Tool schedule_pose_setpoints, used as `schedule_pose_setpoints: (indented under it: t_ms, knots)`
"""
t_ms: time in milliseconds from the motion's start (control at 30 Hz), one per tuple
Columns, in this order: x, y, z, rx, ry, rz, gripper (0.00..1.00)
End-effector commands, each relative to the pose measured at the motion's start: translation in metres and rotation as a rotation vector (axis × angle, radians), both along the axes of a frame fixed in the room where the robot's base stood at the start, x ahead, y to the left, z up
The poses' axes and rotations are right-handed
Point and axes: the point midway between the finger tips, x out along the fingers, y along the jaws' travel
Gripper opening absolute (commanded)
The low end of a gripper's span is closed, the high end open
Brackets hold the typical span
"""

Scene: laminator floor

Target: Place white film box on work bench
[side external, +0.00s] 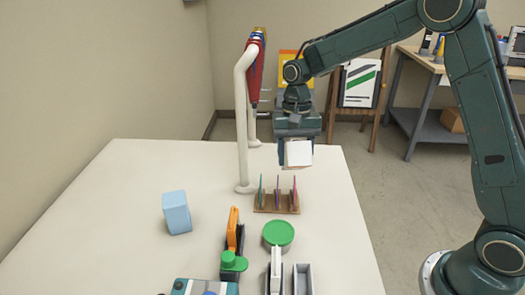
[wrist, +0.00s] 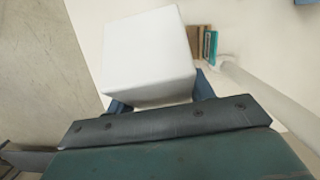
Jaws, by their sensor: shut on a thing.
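The white film box (side external: 299,153) is held in my gripper (side external: 297,150), above the far right part of the work bench. In the wrist view the white box (wrist: 147,55) fills the space between the two blue-grey fingers (wrist: 160,100), which are shut on it. The box looks clear of the bench surface in the side view. The cream work bench (side external: 120,210) spreads below and to the left of my gripper.
A wooden rack (side external: 276,204) with several coloured slats stands below my gripper. A white pipe frame (side external: 243,130) with a red hanging tool (side external: 255,70) stands just left. A light blue block (side external: 177,212), green-lidded container (side external: 278,234) and orange tool (side external: 234,230) stand nearer. The bench's left side is clear.

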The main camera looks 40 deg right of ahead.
Motion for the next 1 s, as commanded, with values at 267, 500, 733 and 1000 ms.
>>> schedule_pose_setpoints:
  t_ms: [267, 500, 733, 1000]
  knots:
    - [-0.006, -0.001, 0.002, 0.078, 0.095, -0.066, 0.21]
    - [-0.011, -0.001, 0.004, 0.135, 0.156, -0.108, 0.21]
    - [-0.015, -0.001, 0.005, 0.184, 0.204, -0.144, 0.21]
    - [-0.022, -0.003, 0.006, 0.247, 0.260, -0.193, 0.21]
